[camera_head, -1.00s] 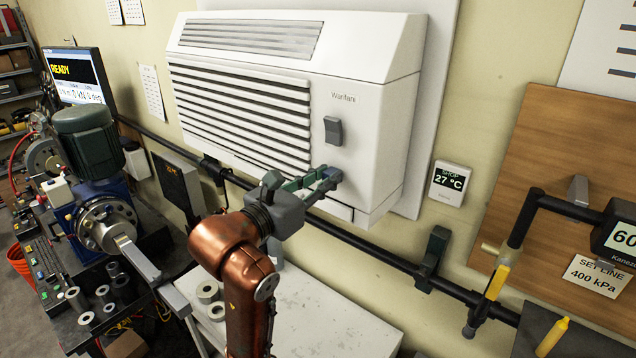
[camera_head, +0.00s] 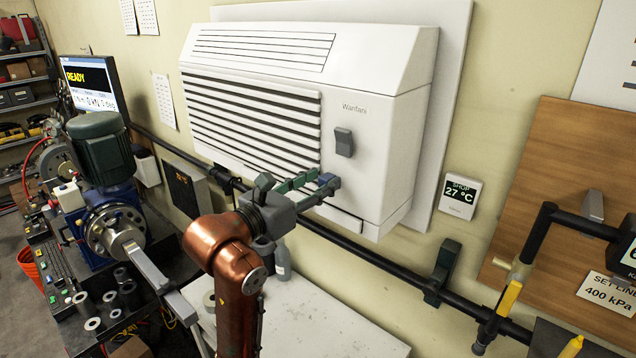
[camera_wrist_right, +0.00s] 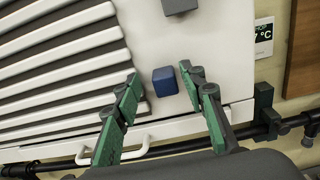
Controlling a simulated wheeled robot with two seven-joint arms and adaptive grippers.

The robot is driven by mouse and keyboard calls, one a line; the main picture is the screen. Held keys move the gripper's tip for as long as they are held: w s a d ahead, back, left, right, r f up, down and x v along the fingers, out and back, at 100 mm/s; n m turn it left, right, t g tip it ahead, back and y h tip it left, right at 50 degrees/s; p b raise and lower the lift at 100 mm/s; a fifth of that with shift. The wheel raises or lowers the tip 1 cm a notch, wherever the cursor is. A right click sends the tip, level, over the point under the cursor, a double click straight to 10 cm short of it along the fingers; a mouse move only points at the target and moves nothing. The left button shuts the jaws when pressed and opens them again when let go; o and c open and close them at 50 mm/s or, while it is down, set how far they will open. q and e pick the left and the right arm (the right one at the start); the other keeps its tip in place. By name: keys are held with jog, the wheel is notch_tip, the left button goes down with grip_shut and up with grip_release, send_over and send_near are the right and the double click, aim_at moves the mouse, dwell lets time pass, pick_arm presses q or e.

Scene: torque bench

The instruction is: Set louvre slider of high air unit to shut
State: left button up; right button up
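The white high air unit (camera_head: 372,95) hangs on the wall, with a louvred grille (camera_head: 250,115) of dark gaps between white slats. In the right wrist view, a small blue block-like knob (camera_wrist_right: 165,81), apparently the louvre slider, sits on the unit's front right of the slats (camera_wrist_right: 60,65). My right gripper (camera_head: 318,183) is at the lower right of the unit's front. In the wrist view its green-and-grey fingers (camera_wrist_right: 162,88) are apart, one on each side of the knob, with gaps visible. Contact does not show. My left gripper is out of view.
A grey rocker switch (camera_head: 344,142) sits above the gripper on the unit. A dark pipe (camera_head: 370,249) runs along the wall below. A thermostat display (camera_head: 461,196) is to the right. A white-topped bench (camera_head: 330,315) stands beneath, and machinery (camera_head: 110,215) stands at left.

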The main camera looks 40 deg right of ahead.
jog(key=s+a, duration=0.1)
jog(key=a, duration=1.1)
jog(key=shift+s, duration=0.25)
jog(key=d, duration=0.4)
jog(key=w+d, duration=0.1)
jog(key=d, duration=0.7)
jog(key=shift+w, duration=0.2)
jog(key=shift+s, duration=0.45)
jog(key=shift+d, duration=0.1)
